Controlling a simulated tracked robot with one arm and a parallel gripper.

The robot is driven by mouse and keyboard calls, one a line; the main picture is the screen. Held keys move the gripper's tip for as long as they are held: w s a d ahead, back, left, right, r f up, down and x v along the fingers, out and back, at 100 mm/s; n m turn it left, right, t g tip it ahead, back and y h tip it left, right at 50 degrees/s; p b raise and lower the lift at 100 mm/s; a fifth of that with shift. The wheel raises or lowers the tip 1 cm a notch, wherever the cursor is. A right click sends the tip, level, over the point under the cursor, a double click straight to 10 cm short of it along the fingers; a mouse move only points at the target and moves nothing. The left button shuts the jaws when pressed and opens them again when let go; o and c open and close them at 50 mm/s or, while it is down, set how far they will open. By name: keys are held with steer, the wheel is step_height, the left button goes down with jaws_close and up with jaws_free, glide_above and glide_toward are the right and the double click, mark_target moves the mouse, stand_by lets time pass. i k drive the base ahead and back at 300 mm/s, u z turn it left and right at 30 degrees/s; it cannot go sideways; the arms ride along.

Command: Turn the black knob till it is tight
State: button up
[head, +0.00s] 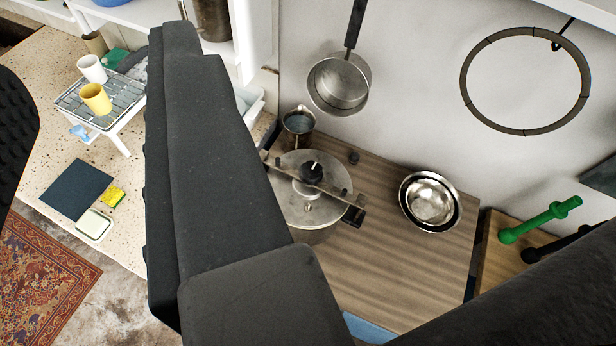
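The black knob (311,172) stands on the middle of a clamp bar (335,190) that crosses the lid of a metal pot (320,215). A pale mark shows on the knob's top. The pot sits on a wooden top, its lower left side hidden behind a dark part of mine. My gripper (92,80) shows as a large dark finger left of the pot and a black textured pad at the left edge. The fingers are wide apart with nothing between them. The gripper is not touching the knob. How tight the knob is cannot be seen.
A small metal jug (299,122) stands behind the pot, a small black piece (353,157) beside it. Nested metal bowls (430,200) sit right. A saucepan (339,84) hangs above. A rack (105,103) with cups stands far left. Bare wood (400,265) lies between pot and bowls.

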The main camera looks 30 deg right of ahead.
mark_target(311, 172)
steer(key=k, duration=1.3)
steer(key=u, duration=0.15)
steer(key=i, duration=1.9)
steer(key=z, duration=0.9)
